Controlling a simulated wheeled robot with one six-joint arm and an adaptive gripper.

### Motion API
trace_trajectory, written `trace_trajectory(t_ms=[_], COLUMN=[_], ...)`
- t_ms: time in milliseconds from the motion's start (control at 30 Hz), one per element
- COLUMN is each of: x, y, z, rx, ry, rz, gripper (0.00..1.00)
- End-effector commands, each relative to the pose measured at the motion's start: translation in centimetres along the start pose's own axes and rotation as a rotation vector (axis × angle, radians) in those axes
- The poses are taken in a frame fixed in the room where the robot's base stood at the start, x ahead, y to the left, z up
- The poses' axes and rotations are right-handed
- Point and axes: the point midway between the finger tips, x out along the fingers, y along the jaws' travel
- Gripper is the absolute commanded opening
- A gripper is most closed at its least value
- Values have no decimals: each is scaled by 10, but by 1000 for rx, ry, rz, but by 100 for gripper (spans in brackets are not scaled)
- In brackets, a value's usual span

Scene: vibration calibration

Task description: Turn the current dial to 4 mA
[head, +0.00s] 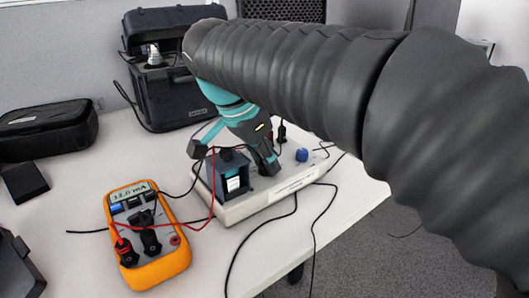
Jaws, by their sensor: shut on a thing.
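The orange meter (164,253) lies on the table at lower left, and its display appears to read 12.0 mA. Its black dial (141,218) sits mid-face, with leads plugged in below. My gripper (232,157) is to the right of the meter, over a pale instrument base (265,204). Its two fingers are spread on either side of a dark block (236,184) with a white insert, and it is shut on this block. The exact contact is hard to see. A small blue knob (302,155) stands on the base to the right of the gripper.
A red lead (213,188) and black leads run between the meter and the base. An open black case (172,88) stands behind. A black pouch (45,128) and a small black box (25,182) lie at left. The table's right edge is close to the base.

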Motion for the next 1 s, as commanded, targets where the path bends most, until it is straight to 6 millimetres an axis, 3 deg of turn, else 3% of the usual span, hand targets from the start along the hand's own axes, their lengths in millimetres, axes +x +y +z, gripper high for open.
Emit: trace_trajectory(t_ms=[367, 1000], x=[0, 0], y=[-1, 3], z=[2, 0], rx=[-178, -729], ry=[0, -1], rz=[-79, -305], gripper=[0, 0])
